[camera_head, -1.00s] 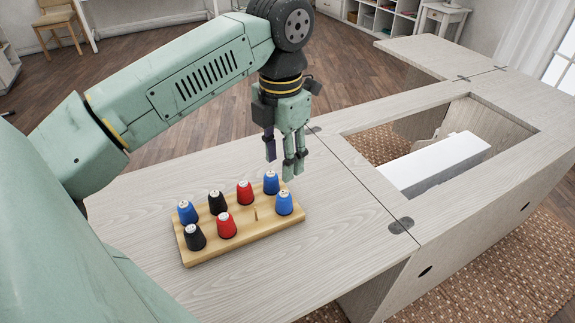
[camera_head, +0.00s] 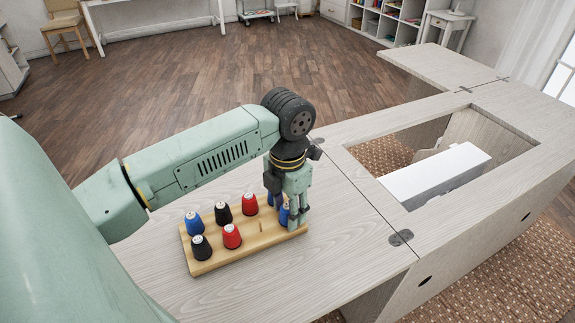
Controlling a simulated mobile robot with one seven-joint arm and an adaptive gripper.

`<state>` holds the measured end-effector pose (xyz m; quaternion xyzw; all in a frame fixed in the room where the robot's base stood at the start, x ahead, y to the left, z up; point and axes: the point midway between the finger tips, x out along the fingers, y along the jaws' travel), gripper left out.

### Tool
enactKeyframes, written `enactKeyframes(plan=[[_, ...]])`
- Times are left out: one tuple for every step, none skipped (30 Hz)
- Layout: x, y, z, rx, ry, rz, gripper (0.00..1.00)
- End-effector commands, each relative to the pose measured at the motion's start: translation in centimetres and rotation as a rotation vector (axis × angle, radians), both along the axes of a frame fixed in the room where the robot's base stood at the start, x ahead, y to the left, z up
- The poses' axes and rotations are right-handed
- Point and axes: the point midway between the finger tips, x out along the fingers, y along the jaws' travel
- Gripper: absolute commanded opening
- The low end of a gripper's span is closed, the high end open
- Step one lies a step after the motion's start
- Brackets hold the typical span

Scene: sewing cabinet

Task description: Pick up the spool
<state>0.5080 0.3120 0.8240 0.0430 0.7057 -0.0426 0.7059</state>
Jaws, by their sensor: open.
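Several thread spools stand upright on a wooden rack (camera_head: 215,266) on the cabinet top. At the left are a blue spool (camera_head: 194,224) and a black spool (camera_head: 201,248). Further along are another black spool (camera_head: 223,214), a red spool (camera_head: 250,206) and another red spool (camera_head: 232,236). At the right end, the front blue spool (camera_head: 284,215) is partly hidden by my gripper (camera_head: 288,215). The back blue spool is mostly covered by it. My gripper points down with its fingers low at these blue spools. It is open. I cannot tell which spool lies between the fingers.
The rack has an empty spot with a bare peg (camera_head: 261,226) in its front row. A cabinet opening (camera_head: 420,165) with a white sewing machine part (camera_head: 437,176) lies to the right. The wooden cabinet top (camera_head: 330,265) is clear in front of the rack.

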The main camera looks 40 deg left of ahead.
Motion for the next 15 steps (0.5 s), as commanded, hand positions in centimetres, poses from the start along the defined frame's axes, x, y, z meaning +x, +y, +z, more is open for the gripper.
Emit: enactKeyframes(plan=[[0.0, 0.0, -0.02, 0.0, 0.0, 0.0, 0.41], [0.0, 0.0, -0.02, 0.0, 0.0, 0.0, 0.41], [0.0, 0.0, -0.01, 0.0, 0.0, 0.0, 0.41], [0.0, 0.0, -0.01, 0.0, 0.0, 0.0, 0.39], [0.0, 0.0, -0.01, 0.0, 0.0, 0.0, 0.37], [-0.01, 0.0, 0.0, 0.0, 0.0, 0.0, 0.34], [-0.01, 0.0, 0.0, 0.0, 0.0, 0.0, 0.33], [0.0, 0.0, 0.0, 0.0, 0.0, 0.0, 0.3], [-0.01, 0.0, 0.01, 0.0, 0.0, 0.0, 0.28], [0.0, -0.01, 0.01, 0.0, 0.0, 0.0, 0.26], [-0.01, -0.01, 0.01, 0.0, 0.0, 0.0, 0.24], [-0.01, -0.01, 0.01, 0.0, 0.0, 0.0, 0.21], [-0.01, -0.01, 0.02, 0.0, 0.0, 0.0, 0.19], [-0.01, -0.01, 0.02, -0.001, 0.0, 0.0, 0.17], [-0.01, -0.01, 0.02, 0.0, 0.0, 0.0, 0.14]])
